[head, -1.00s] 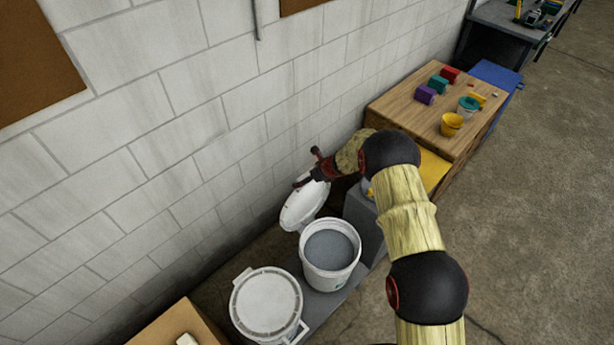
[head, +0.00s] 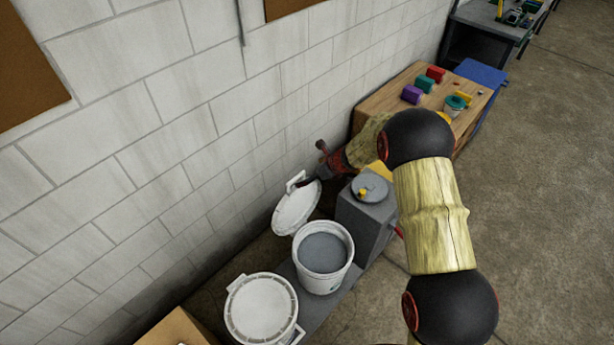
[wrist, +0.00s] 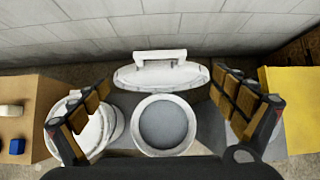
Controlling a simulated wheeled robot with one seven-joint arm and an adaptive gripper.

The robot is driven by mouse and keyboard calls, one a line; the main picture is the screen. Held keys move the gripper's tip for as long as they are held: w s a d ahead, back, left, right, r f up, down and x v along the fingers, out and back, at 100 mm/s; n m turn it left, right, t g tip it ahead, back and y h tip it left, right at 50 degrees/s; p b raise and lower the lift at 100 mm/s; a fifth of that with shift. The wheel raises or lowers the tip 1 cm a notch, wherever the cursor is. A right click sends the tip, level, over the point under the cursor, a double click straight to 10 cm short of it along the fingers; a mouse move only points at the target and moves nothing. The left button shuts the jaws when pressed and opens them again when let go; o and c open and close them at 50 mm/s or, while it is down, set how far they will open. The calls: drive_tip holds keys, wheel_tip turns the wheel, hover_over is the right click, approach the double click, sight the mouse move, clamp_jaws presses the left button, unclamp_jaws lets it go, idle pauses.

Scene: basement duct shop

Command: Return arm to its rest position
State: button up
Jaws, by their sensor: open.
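My gripper (wrist: 165,118) is open and empty in the wrist view, its two padded fingers spread wide left and right. In the head view my gripper (head: 316,168) shows partly at the end of my arm, near the wall and above the leaning white lid. A white bucket (head: 347,271) with grey contents stands open below; it also shows between the fingers in the wrist view (wrist: 139,134). The white lid (head: 291,219) with a handle leans behind the bucket, tilted towards the wall. My arm covers part of the wooden table.
A closed white bucket (head: 262,308) stands left of the open one. A grey box (head: 362,222) with a round lidded top is to the right. The wooden table (head: 385,97) holds coloured blocks and a teal-rimmed cup (head: 455,104). The block wall (head: 190,110) is close; open floor (head: 550,200) lies right.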

drive_tip(key=shift+d+r, duration=0.1)
drive_tip(key=shift+r, duration=0.05)
idle(0.5)
drive_tip(key=s+d+r+n+g+b, duration=0.15)
drive_tip(key=s+n+g, duration=0.25)
drive_tip(key=s+n, duration=1)
drive_tip(key=s+d+r+n+t+h+b, duration=0.1)
drive_tip(key=s+d+r+n+b, duration=0.3)
drive_tip(key=s, duration=0.6)
drive_tip(key=s+d+r+n+t+h+b, duration=0.2)
drive_tip(key=s+d+r+n+h+b, duration=0.1)
drive_tip(key=s+d+b, duration=0.5)
drive_tip(key=s+d+r+n+t+h+b, duration=0.2)
drive_tip(key=s+d+r+n+b, duration=0.2)
drive_tip(key=s+d, duration=0.5)
drive_tip(key=s+r+b, duration=0.2)
drive_tip(key=s, duration=0.2)
drive_tip(key=shift+d+n, duration=0.3)
drive_tip(key=shift+d, duration=0.1)
